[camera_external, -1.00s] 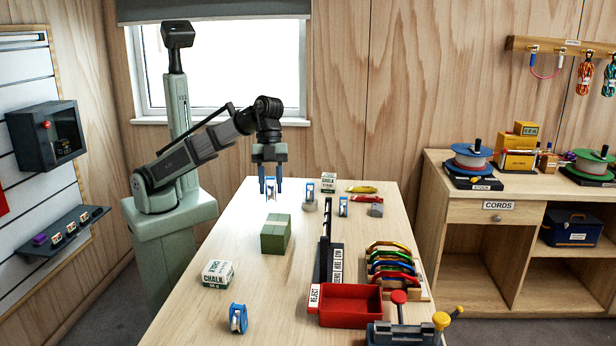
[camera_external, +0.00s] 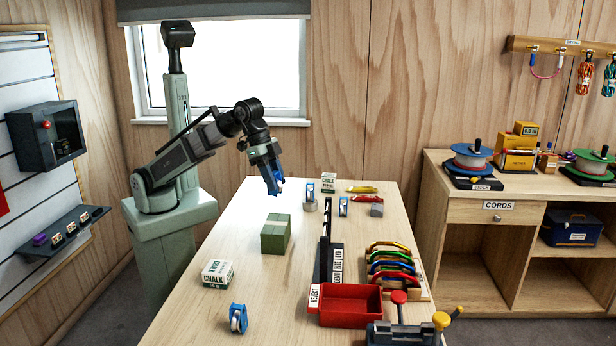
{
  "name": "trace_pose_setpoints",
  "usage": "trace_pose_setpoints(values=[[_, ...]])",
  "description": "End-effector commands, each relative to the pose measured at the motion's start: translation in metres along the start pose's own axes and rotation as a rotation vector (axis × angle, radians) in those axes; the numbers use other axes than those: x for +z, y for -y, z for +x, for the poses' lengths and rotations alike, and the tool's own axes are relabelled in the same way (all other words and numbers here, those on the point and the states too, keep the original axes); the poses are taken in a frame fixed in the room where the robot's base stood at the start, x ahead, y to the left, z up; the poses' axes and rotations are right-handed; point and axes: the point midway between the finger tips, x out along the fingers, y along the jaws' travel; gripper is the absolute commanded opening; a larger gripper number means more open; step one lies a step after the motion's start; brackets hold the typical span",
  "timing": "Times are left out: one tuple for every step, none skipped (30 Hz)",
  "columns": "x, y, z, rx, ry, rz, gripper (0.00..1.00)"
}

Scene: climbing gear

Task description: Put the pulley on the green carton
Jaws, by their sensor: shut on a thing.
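My gripper (camera_external: 274,187) is shut on a small blue and white pulley (camera_external: 280,184). It holds the pulley above the far left part of the table, tilted; the fingers hide part of the pulley. The green carton (camera_external: 275,236) stands on the table in front of and below my gripper, with its top bare.
A chalk box (camera_external: 217,273) lies near the left edge and another (camera_external: 328,182) at the back. A black upright rack (camera_external: 327,250), a red tray (camera_external: 350,305) and coloured carabiners (camera_external: 391,262) fill the right side. The table around the carton is clear.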

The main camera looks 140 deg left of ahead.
Motion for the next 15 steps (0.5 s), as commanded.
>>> trace_pose_setpoints(values=[[0.004, 0.000, 0.006, 0.000, 0.001, -0.001, 0.05], [0.006, 0.000, 0.009, 0.000, 0.002, 0.000, 0.05], [0.009, 0.000, 0.015, 0.000, 0.003, 0.000, 0.05], [0.011, 0.000, 0.019, 0.000, 0.003, 0.000, 0.05], [0.012, 0.000, 0.023, 0.000, 0.002, 0.001, 0.05], [0.014, 0.000, 0.029, 0.000, 0.003, 0.001, 0.05], [0.016, 0.000, 0.034, 0.000, 0.004, 0.001, 0.05], [0.018, 0.000, 0.038, 0.000, 0.004, 0.001, 0.05], [0.020, 0.000, 0.042, 0.001, 0.002, 0.001, 0.05], [0.021, 0.000, 0.045, 0.001, 0.002, 0.001, 0.05], [0.021, 0.000, 0.048, 0.001, 0.002, 0.001, 0.05], [0.022, 0.000, 0.050, 0.001, 0.002, 0.002, 0.05], [0.022, 0.000, 0.051, 0.001, 0.002, 0.002, 0.05], [0.023, 0.000, 0.052, 0.001, 0.002, 0.002, 0.05], [0.023, 0.000, 0.054, 0.001, 0.002, 0.002, 0.05]])
